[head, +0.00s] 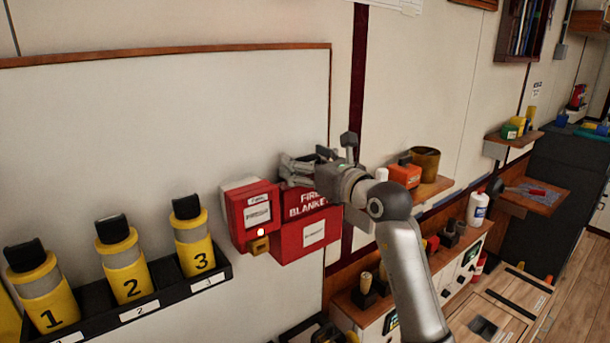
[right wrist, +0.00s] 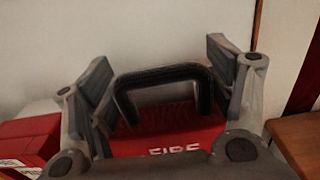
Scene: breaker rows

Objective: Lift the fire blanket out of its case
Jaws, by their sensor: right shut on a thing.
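The fire blanket (head: 310,203) is a red block with white FIRE BLANKET lettering, in a red case (head: 306,240) with a white label on the wall. My right gripper (head: 300,170) is at its top in the head view and covers part of it. In the right wrist view a black handle (right wrist: 160,76) stands up from the red blanket (right wrist: 165,138), between the fingers of my right gripper (right wrist: 165,88). The gripper is shut on this handle. How far the blanket sits inside the case is hard to tell. My left gripper is not in view.
A smaller red box (head: 250,212) is mounted close to the left of the case. A black rack (head: 160,305) with numbered yellow canisters is at lower left. A shelf (head: 432,188) with an orange box and brown pot is to the right.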

